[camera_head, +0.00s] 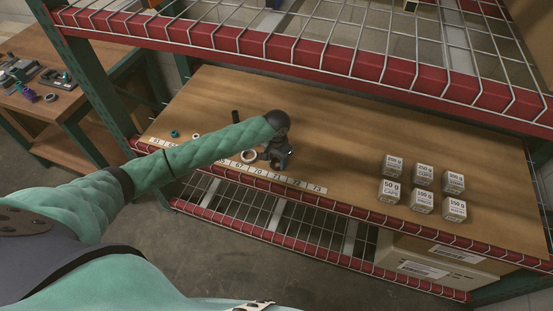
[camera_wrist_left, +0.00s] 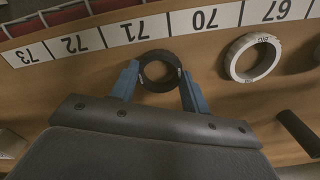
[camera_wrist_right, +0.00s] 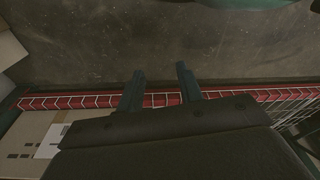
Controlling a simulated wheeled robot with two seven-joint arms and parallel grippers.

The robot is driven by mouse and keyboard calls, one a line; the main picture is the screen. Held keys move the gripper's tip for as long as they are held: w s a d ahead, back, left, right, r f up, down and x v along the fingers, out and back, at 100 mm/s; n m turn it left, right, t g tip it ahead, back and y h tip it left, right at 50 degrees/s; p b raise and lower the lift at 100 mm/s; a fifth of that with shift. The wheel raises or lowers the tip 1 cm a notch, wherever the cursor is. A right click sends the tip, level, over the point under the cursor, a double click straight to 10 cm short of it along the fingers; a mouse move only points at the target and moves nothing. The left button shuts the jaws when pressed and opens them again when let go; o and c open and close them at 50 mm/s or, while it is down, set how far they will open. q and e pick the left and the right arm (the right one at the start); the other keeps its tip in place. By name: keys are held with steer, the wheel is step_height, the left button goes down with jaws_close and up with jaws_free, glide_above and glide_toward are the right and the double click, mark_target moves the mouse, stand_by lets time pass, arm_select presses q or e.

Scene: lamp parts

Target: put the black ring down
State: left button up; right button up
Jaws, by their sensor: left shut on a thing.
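The black ring (camera_wrist_left: 158,87) is between the two blue fingers of my left gripper (camera_wrist_left: 158,70) in the left wrist view. The fingers press on it from both sides. It lies flat beside the numbered strip (camera_wrist_left: 160,27), by the 71 label. I cannot tell whether it touches the board or hangs just above. In the head view my left gripper (camera_head: 279,155) is low over the shelf's front part, and the ring is hidden there. My right gripper (camera_wrist_right: 160,72) is open and empty, away from the shelf board.
A white ring (camera_wrist_left: 235,60) lies right of the black ring in the left wrist view. A black cylinder (camera_wrist_left: 298,132) is close by. A teal ring (camera_head: 174,134) lies further left. Several small weight boxes (camera_head: 422,201) stand at right. A wire shelf (camera_head: 330,25) hangs above.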

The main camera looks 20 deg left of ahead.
arm_select(q)
steer(key=o, duration=0.5)
steer(key=shift+f, duration=0.15)
steer(key=o, duration=0.4)
arm_select(e)
steer(key=shift+f, duration=0.1)
arm_select(q)
steer(key=shift+o, duration=0.2)
steer(key=shift+r, duration=0.25)
step_height(320, 180, up, 12)
steer(key=b, duration=0.3)
steer(key=shift+b, duration=0.3)
arm_select(e)
step_height(320, 180, up, 10)
steer(key=w+a, duration=0.2)
steer(key=shift+a, duration=0.15)
arm_select(q)
steer(key=shift+f, duration=0.1)
arm_select(e)
steer(key=shift+w, duration=0.1)
